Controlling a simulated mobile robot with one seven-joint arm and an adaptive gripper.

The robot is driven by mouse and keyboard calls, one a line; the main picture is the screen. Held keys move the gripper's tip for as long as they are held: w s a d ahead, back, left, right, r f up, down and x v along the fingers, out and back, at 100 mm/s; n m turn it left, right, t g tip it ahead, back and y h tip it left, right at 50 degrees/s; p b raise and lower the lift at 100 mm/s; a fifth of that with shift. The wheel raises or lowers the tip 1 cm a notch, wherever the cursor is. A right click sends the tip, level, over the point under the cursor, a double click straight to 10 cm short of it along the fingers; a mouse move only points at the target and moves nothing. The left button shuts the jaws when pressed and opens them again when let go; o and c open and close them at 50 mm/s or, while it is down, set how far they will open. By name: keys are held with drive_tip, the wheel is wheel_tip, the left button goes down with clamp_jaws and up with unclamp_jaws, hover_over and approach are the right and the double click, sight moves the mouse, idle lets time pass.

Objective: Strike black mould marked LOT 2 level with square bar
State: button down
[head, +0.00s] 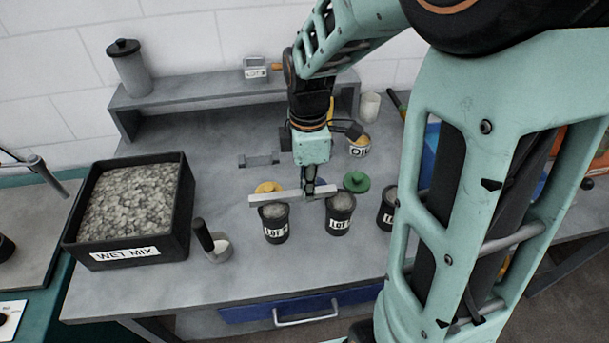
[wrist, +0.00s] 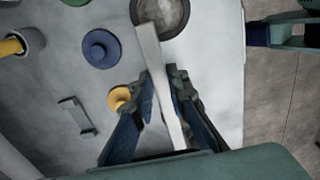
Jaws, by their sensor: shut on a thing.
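Three black moulds with grey mix stand in a row in the head view: a left one (head: 275,231), a middle one (head: 341,222) and a right one (head: 386,216), partly hidden by my arm. The left and middle ones bear white LOT labels; I cannot read their numbers surely. My gripper (head: 308,190) is shut on the light grey square bar (head: 268,198), held crosswise behind the moulds' tops. In the wrist view the bar (wrist: 148,48) runs between the fingers (wrist: 167,97), its far end overlapping one mould's rim (wrist: 134,14). I cannot tell whether it touches.
A black WET MIX bin (head: 182,225) stands at left, beside a dark-handled scoop (head: 208,240). A yellow disc (head: 268,187) and a green disc (head: 356,181) lie behind the moulds. A grey bracket (head: 258,160) lies farther back, before a raised shelf (head: 190,98). The table's front edge is close.

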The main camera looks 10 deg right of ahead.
drive_tip(key=shift+f, duration=0.25)
drive_tip(key=shift+s, duration=0.15)
drive_tip(key=shift+s+r, duration=0.1)
drive_tip(key=shift+s, duration=0.25)
drive_tip(key=shift+s, duration=0.1)
drive_tip(key=shift+s, duration=0.3)
drive_tip(key=shift+s, duration=0.1)
drive_tip(key=shift+s, duration=0.3)
drive_tip(key=shift+s, duration=0.1)
